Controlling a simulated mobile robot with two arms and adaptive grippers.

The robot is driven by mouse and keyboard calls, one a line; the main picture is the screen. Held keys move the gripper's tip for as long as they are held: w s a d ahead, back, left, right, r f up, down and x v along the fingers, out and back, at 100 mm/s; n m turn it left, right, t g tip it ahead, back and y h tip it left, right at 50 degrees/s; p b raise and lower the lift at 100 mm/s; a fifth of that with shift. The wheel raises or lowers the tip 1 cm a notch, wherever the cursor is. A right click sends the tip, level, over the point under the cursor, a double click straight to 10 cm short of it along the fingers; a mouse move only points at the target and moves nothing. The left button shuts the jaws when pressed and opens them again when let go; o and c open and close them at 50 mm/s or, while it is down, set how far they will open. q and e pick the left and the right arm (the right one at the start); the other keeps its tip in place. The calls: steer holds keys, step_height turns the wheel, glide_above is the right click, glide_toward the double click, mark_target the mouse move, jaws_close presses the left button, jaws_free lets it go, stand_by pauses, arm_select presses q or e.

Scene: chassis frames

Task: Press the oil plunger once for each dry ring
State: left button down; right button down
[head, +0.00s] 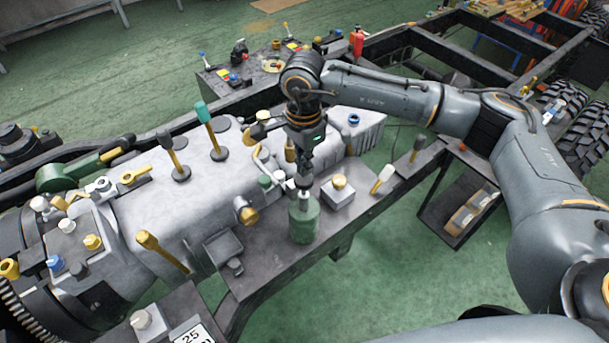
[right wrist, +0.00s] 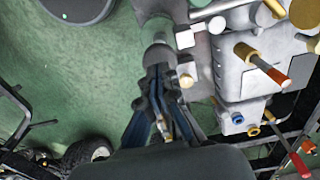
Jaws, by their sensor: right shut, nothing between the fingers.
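A green oil bottle (head: 303,222) with a dark top stands upright on the grey bench plate (head: 262,262) beside the engine block. My right gripper (head: 304,183) points down directly over the bottle's top, its fingers together with nothing between them. Its fingertips are at or just above the plunger; I cannot tell whether they touch. In the right wrist view the shut fingers (right wrist: 156,72) meet a dark grey cylindrical part (right wrist: 158,32). I cannot make out which rings are dry. My left gripper is not in view.
A small grey box with a brass knob (head: 339,182) and a white-handled lever (head: 382,180) stand right of the bottle. The grey engine block (head: 165,215) carries upright levers. A sign reading 25 (head: 192,335) is at the bottom.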

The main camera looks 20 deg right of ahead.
steer(key=shift+f, duration=0.1)
steer(key=shift+f+b, duration=2.05)
steer(key=shift+b, duration=0.05)
steer(key=shift+r, duration=0.1)
steer(key=shift+r+p, duration=1.55)
steer(key=shift+r, duration=2.25)
steer(key=shift+f, duration=0.1)
